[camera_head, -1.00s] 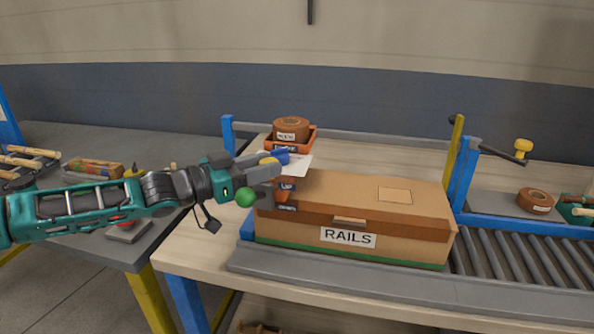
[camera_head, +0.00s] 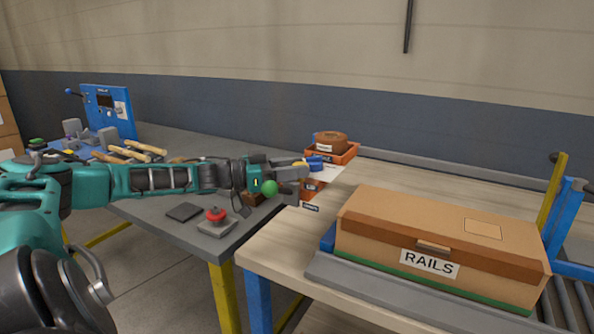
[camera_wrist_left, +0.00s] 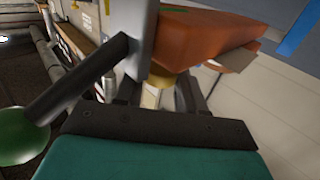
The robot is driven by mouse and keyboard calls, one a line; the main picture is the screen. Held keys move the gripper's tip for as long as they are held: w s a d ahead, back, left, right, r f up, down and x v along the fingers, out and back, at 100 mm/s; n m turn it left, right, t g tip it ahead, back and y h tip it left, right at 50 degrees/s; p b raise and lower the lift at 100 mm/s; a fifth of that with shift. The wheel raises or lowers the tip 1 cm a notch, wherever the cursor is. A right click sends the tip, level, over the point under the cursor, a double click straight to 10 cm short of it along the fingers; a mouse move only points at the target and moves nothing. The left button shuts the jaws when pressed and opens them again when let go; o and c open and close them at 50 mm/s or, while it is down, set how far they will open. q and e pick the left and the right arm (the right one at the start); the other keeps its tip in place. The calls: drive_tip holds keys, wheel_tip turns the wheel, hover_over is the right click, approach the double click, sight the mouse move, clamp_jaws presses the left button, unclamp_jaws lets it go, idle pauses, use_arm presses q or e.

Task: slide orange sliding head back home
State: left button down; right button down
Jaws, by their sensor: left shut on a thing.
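In the left wrist view the yellow piece (camera_wrist_left: 157,84) lies between the fingers (camera_wrist_left: 158,90), in front of a large orange body (camera_wrist_left: 205,42). My right gripper is out of view.
The RAILS box (camera_head: 445,240) stands on the wooden table (camera_head: 285,245), right of the gripper. On the grey bench (camera_head: 170,145) are a red button (camera_head: 215,213), hammers (camera_head: 145,149) and a blue machine panel (camera_head: 108,108).

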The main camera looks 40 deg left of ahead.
use_arm(q)
drive_tip(key=shift+a, duration=0.2)
drive_tip(key=c, duration=0.8)
unclamp_jaws()
drive_tip(key=shift+a, duration=0.1)
drive_tip(key=shift+o, duration=0.7)
drive_tip(key=shift+s+a+f, duration=0.1)
drive_tip(key=shift+s, duration=0.35)
drive_tip(key=p+v, duration=0.2)
drive_tip(key=v, duration=1)
drive_tip(key=shift+p, duration=0.3)
